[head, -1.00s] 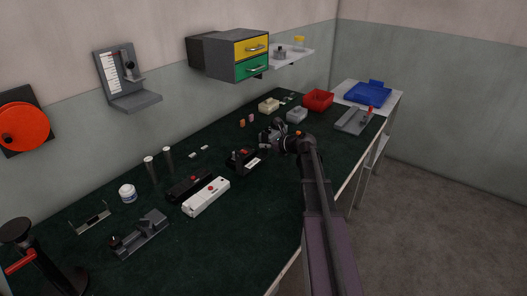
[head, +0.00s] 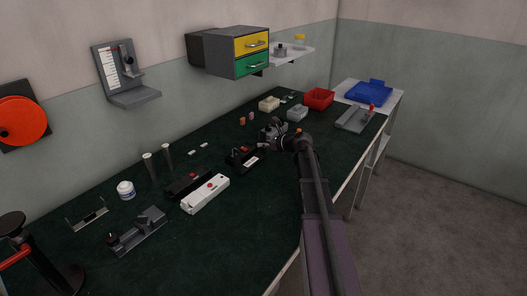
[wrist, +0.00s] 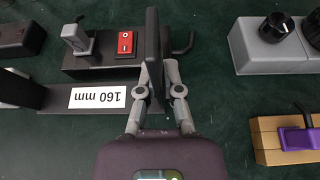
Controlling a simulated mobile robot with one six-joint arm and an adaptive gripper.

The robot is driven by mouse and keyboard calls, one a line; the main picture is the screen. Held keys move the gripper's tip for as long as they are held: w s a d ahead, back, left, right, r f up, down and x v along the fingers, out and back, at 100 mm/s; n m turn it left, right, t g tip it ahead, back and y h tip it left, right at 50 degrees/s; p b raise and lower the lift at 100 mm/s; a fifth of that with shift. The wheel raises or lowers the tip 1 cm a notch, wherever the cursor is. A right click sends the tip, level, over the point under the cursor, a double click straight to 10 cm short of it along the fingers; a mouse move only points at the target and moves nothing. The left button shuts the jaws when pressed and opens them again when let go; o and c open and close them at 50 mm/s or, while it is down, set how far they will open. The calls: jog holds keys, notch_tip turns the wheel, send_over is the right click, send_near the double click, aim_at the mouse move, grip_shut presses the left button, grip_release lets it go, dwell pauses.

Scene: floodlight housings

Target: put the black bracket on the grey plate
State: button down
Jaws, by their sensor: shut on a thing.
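My gripper (wrist: 157,92) is shut on a thin dark piece, which looks like the black bracket (wrist: 152,45). It stands up edge-on between the fingers in the wrist view, so its full shape is hidden. In the head view my gripper (head: 265,143) is over the middle of the bench, beside a black device with a red switch; the held piece is hard to make out there. A flat grey plate-like fixture (head: 352,121) with a red-topped part lies at the bench's far right end; I cannot tell for sure that it is the grey plate.
The black device (wrist: 100,62) with a red switch and a "160 mm" label is close to the left of my fingers. A grey box with black knobs (wrist: 262,55) and a tan block with a purple part (wrist: 270,145) are at right. A red bin (head: 319,98) stands farther back.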

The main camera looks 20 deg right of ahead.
jog(key=shift+f+b, duration=0.35)
jog(key=shift+f, duration=0.3)
jog(key=shift+f, duration=0.15)
jog(key=c, duration=0.8)
grip_release()
jog(key=shift+r, duration=0.2)
jog(key=p+v, duration=0.4)
jog(key=v, duration=0.6)
jog(key=shift+s+d+r, duration=0.1)
jog(key=shift+s+r, duration=0.05)
jog(key=shift+p+v, duration=0.3)
jog(key=shift+v, duration=0.5)
